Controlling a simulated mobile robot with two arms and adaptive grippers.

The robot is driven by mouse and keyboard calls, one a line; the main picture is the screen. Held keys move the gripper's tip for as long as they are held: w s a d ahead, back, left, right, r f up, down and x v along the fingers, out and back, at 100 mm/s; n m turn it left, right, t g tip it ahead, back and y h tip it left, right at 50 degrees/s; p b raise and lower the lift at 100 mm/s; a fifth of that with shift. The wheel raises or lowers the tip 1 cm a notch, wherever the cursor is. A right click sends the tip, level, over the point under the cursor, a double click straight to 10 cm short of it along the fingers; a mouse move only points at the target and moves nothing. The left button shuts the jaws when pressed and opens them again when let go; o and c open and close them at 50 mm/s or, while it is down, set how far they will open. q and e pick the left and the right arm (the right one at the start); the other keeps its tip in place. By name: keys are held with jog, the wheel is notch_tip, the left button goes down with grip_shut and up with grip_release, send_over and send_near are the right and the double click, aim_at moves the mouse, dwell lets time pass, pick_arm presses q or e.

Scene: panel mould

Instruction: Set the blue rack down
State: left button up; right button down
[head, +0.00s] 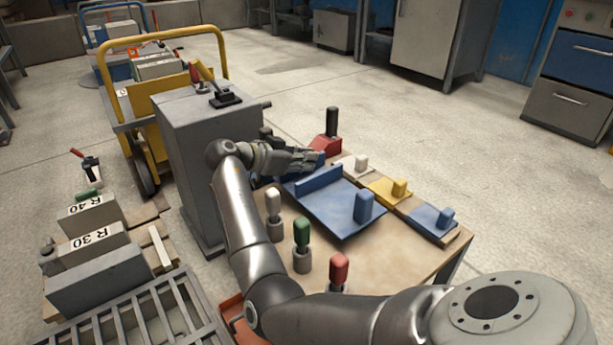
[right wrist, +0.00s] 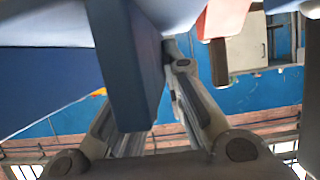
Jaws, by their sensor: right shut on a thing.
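The blue rack (head: 338,207) is a flat blue plate with a long upright bar and a short upright block near its right end. It is over the wooden table (head: 398,256) in the head view; whether it touches the top or hangs just above it I cannot tell. My right gripper (head: 312,159) is at the far left end of the rack, shut on it. In the right wrist view a blue upright part of the rack (right wrist: 126,75) stands by the fingers and partly hides them. My left gripper is not in view.
White (head: 350,166), yellow (head: 383,188) and blue (head: 432,219) handled plates line the table's right side. A red block with a dark handle (head: 328,138) stands behind. White, green and red-handled tools (head: 302,240) stand in front. A grey cabinet (head: 190,150) is to the left.

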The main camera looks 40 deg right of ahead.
aim_at(305, 173)
notch_tip(305, 173, down, 3)
jog(key=shift+f+b, duration=0.15)
jog(key=shift+b, duration=0.95)
jog(key=shift+f, duration=0.3)
jog(key=shift+r, duration=0.15)
jog(key=c, duration=1.5)
grip_release()
